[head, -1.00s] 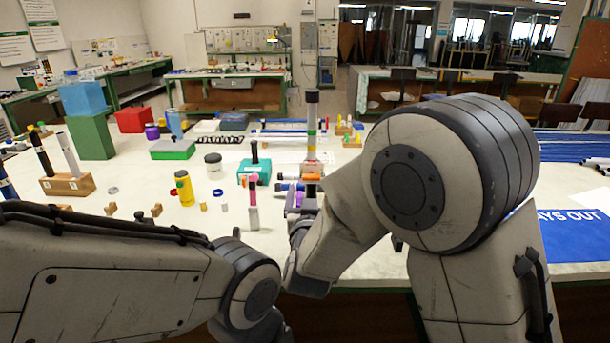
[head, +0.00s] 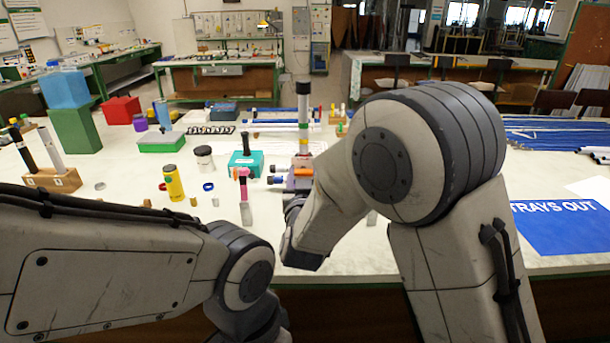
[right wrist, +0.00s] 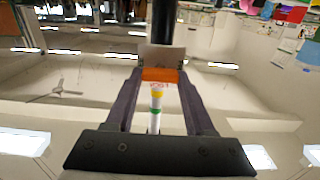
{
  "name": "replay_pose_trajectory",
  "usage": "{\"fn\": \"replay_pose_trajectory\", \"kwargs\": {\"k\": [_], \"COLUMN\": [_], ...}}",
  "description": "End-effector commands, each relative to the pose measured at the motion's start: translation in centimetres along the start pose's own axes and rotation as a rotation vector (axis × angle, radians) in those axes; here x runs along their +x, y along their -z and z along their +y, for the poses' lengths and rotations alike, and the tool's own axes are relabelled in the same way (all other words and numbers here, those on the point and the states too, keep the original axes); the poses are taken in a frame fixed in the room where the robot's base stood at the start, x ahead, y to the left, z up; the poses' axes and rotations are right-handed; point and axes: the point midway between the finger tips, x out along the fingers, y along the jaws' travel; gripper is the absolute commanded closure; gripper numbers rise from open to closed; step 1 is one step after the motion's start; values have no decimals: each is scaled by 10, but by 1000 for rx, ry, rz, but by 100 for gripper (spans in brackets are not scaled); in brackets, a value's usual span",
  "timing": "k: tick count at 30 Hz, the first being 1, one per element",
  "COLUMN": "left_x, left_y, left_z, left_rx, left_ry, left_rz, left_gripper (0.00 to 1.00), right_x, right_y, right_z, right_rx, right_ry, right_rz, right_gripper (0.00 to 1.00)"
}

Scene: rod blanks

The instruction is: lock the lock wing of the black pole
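The black-topped pole (head: 303,97) stands upright behind the table's front edge in the head view, with coloured bands below its black part. In the right wrist view the orange piece (right wrist: 164,76) lies between the tips of my right gripper (right wrist: 163,85), with the black pole above and a white banded rod below. The orange fills the gap, so contact is unclear. My right arm hides part of the fixture in the head view. My left gripper is out of view.
A teal block (head: 243,165), a yellow bottle (head: 173,183) and a wooden block (head: 55,180) are further left. A blue sign (head: 562,235) lies at the right.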

Motion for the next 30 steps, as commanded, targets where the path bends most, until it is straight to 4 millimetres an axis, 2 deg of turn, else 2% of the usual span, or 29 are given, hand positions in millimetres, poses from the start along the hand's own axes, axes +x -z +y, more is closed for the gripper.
{"fn": "replay_pose_trajectory", "kwargs": {"k": [5,11,30], "left_x": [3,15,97], "left_y": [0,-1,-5], "left_z": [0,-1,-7], "left_rx": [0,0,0], "left_ry": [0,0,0], "left_rz": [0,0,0], "left_gripper": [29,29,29], "right_x": [0,0,0], "right_y": [-1,-3,-6], "right_z": [1,3,6], "right_rx": [11,80,636], "right_ry": [-1,-3,-3], "right_rz": [0,2,5], "right_gripper": [100,100,100]}}
